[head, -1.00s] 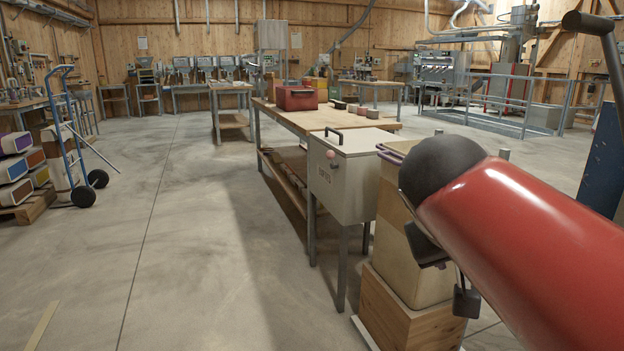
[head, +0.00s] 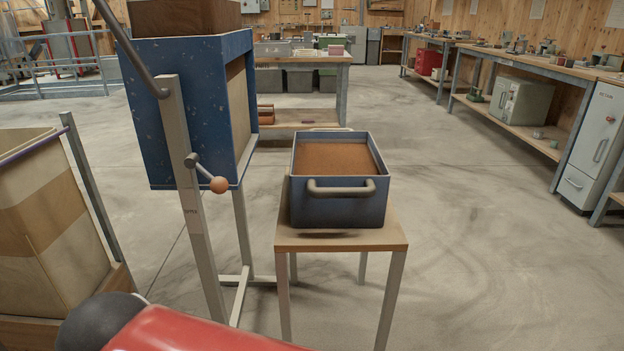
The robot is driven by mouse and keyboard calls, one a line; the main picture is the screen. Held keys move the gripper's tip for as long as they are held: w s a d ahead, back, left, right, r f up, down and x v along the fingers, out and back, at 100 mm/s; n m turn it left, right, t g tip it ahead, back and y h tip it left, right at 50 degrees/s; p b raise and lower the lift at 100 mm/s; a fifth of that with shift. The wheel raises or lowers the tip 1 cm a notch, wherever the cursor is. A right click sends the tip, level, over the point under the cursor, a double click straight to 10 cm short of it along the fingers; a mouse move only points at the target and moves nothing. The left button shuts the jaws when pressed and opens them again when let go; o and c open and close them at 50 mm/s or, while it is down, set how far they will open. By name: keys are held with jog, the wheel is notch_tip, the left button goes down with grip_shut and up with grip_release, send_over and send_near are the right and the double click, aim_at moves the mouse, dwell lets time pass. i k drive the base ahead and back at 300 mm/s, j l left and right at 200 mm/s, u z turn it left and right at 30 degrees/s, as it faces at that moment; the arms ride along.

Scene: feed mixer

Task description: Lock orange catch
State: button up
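The orange catch appears to be the short grey lever with an orange ball knob (head: 218,184) on the grey post (head: 182,150) at the front of the blue mixer box (head: 160,115). The lever slopes down to the right from its pivot on the post. I cannot tell from this view whether it is locked. A long grey handle (head: 130,48) slopes down from the upper left to the same post. My gripper is not in view. Only a red and black part of my arm shows at the bottom left, below and nearer than the catch.
A blue tray (head: 340,212) with brown contents stands on a small wooden-topped table (head: 385,240) right of the mixer. A tan bin (head: 35,220) stands at the left. Workbenches (head: 510,65) line the right wall. Open floor lies right of the small table.

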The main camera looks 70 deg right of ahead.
aim_at(218, 185)
jog(key=z, duration=1.95)
